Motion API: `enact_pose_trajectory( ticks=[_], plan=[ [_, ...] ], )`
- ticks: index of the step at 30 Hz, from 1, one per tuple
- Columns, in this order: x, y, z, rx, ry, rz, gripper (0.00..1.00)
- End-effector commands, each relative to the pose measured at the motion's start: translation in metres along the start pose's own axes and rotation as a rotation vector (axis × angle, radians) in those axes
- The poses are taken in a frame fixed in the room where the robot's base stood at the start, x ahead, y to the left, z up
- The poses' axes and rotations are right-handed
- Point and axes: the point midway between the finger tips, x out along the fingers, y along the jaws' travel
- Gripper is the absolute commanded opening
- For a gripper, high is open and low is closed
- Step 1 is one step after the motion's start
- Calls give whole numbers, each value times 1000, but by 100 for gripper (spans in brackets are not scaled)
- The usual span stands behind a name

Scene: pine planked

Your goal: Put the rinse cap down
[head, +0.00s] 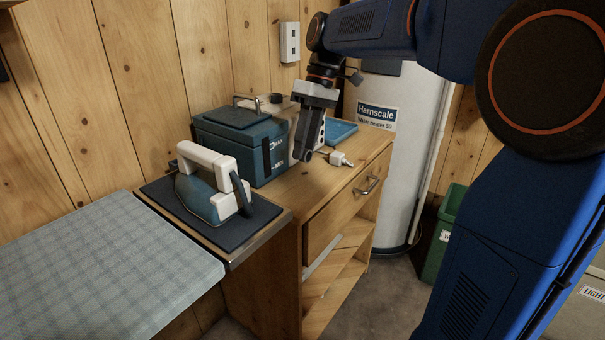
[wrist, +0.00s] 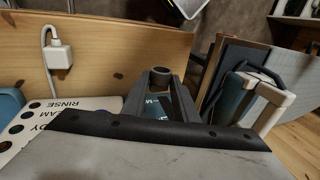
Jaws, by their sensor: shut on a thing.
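My gripper (head: 310,135) hangs fingers-down over the wooden cabinet top (head: 300,178), in front of a white appliance. In the wrist view my gripper (wrist: 160,100) is shut on a small dark round piece, which I take for the rinse cap (wrist: 160,77). The cap shows between the fingertips; the fingers hide part of it. I cannot tell whether it touches the wood. The white appliance's panel (wrist: 50,122) bears the word RINSE and a row of dark round spots at the left of the wrist view.
A teal box (head: 240,145) stands left of my gripper. Further left a white and blue iron (head: 208,185) rests on a dark pad (head: 258,212). A white plug (head: 341,159) and a blue flat item (head: 340,132) lie right. The cabinet's front strip is clear. A water heater (head: 385,160) stands behind.

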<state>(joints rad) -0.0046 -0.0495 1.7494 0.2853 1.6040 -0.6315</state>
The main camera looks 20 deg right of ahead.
Motion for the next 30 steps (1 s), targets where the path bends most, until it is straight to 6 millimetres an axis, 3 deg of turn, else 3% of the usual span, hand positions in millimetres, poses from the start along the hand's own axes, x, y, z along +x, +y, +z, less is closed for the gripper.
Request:
enact_pose_trajectory(
  ticks=[3, 11, 18, 30],
  plan=[
    [19, 6, 1, 1, -1, -1, 0],
    [37, 12, 1, 1, 0, 0, 0],
    [64, 22, 2, 0, -1, -1, 0],
    [70, 24, 2, 0, 0, 0, 0]
  ],
)
